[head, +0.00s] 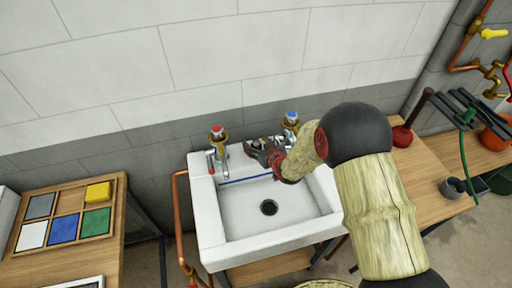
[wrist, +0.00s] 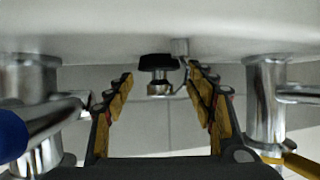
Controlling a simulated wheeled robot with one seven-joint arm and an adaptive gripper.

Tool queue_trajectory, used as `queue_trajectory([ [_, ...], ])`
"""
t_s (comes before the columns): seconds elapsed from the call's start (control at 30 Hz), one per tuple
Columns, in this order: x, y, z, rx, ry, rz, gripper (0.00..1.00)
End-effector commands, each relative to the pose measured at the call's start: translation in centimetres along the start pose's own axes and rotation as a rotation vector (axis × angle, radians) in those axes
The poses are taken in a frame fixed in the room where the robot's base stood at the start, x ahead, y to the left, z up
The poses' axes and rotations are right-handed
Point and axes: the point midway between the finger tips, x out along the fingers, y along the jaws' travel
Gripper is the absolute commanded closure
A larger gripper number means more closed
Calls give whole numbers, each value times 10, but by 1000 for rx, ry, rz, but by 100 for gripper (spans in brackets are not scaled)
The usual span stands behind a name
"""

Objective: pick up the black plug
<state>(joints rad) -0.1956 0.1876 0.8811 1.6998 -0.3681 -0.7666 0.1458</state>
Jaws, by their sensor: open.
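The black plug (wrist: 157,61) shows in the wrist view near the middle, against the white sink surface, with a short metal part below it in the picture. The wrist picture seems upside down, with the sink at the top. My gripper (wrist: 160,76) is open, its yellow-padded fingers to the left and right of the plug; contact with it is not visible. In the head view my gripper (head: 262,150) is at the back ledge of the white sink (head: 213,235), between the two taps. I cannot make out the plug there.
A red-topped tap (head: 217,134) and a blue-topped tap (head: 291,119) flank my gripper closely. The basin with its dark drain (head: 269,207) is empty. A wooden board of coloured tiles (head: 65,227) lies left; a bench with a plunger (head: 403,135) stands right.

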Motion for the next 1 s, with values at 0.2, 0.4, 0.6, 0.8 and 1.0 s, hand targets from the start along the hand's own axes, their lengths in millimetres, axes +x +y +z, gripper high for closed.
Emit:
queue_trajectory([
  [0.2,0,0,-1,0,0,0,45],
  [0.4,0,0,0,0,0,0,57],
  [0.6,0,0,0,0,0,0,68],
  [0.8,0,0,0,0,0,0,79],
  [1.0,0,0,0,0,0,0,91],
])
